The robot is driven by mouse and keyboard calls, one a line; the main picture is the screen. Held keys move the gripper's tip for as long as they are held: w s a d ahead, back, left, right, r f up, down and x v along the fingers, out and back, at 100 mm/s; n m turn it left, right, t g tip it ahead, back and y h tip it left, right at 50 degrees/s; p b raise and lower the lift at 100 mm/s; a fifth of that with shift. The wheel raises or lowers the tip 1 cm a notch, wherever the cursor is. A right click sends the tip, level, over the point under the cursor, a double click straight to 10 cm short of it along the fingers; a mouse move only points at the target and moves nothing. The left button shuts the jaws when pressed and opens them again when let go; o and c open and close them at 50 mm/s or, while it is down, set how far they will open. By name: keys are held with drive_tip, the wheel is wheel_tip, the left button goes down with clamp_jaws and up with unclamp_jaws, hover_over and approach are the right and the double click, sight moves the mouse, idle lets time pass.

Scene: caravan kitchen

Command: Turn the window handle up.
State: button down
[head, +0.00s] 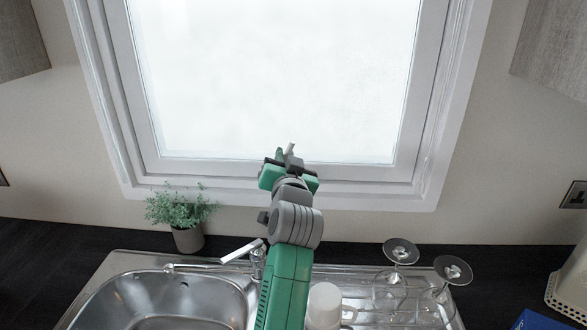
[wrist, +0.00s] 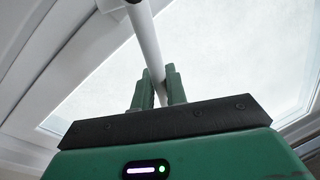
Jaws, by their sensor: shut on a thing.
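The window handle (wrist: 145,40) is a slim white bar. In the wrist view it runs from the top edge down between the two green fingers of my gripper (wrist: 158,82), which is shut on it near its lower end. In the head view my gripper (head: 285,160) is at the lower middle of the window (head: 270,80), and a short pale end of the handle (head: 291,147) sticks up just above it. The rest of the handle is hidden there by my gripper and arm. The handle's exact angle to the frame is hard to tell.
Below the window are a potted plant (head: 188,238), a tap (head: 257,262), a steel sink (head: 160,300), a white mug (head: 324,305) and two upturned glasses (head: 400,252) on the drainer. Wall cupboards (head: 555,50) hang at both sides. The space before the pane is clear.

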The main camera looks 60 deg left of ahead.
drive_tip(key=shift+s+a+r+n, duration=0.2)
drive_tip(key=shift+s+n, duration=0.15)
drive_tip(key=shift+n, duration=0.25)
drive_tip(key=shift+s+a+r+n, duration=0.1)
drive_tip(key=shift+s+a+n, duration=0.1)
drive_tip(key=shift+s+n, duration=0.3)
drive_tip(key=shift+s+a+n+g+h+b, duration=0.35)
drive_tip(key=shift+s+n, duration=0.1)
drive_tip(key=shift+n, duration=0.55)
drive_tip(key=shift+s+a, duration=0.1)
drive_tip(key=c, duration=1.5)
unclamp_jaws()
drive_tip(key=v, duration=0.8)
drive_tip(key=shift+b, duration=0.4)
drive_tip(key=shift+a, duration=0.1)
